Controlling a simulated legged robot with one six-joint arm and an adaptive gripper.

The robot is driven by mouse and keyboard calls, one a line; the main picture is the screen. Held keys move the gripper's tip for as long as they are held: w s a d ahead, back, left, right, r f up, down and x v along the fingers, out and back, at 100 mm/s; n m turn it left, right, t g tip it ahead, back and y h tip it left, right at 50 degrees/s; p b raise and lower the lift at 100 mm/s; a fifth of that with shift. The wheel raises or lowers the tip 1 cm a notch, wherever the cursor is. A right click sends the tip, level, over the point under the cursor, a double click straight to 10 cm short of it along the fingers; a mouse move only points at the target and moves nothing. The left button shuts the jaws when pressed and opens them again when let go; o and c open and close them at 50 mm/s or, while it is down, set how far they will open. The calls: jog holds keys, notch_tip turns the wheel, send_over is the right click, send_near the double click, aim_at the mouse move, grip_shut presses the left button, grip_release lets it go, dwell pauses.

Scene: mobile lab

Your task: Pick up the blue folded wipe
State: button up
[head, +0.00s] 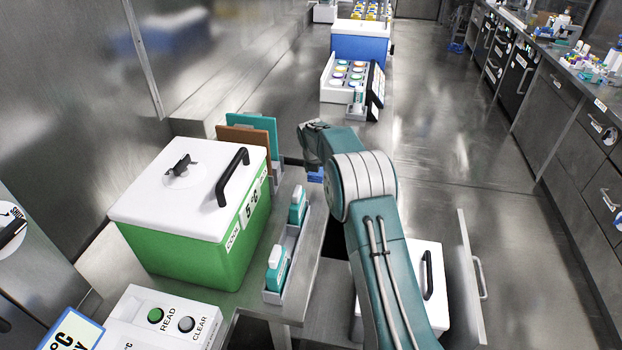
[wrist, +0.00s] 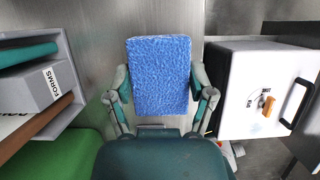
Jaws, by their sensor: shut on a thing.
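The blue folded wipe (wrist: 160,75) shows in the wrist view as a textured blue rectangle between the two fingers of my gripper (wrist: 162,88). The fingers press on its left and right sides. In the head view only a small blue piece of the wipe (head: 315,176) shows below the end of my arm; the rest is hidden behind the arm. My gripper (head: 312,150) is mostly hidden there too. I cannot tell whether the wipe touches a surface beneath.
A green cooler with a white lid (head: 190,200) stands on the bench at left. Teal-and-white bottles (head: 298,206) stand in a narrow rack beside it. A white box with a black handle (head: 428,275) is right of my arm. The floor at right (head: 480,180) is clear.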

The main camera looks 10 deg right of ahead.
jog(key=s+d+r, duration=0.6)
jog(key=d+r, duration=0.1)
jog(key=d, duration=0.3)
jog(key=shift+d+r, duration=0.2)
jog(key=shift+r, duration=0.2)
jog(key=shift+s, duration=0.1)
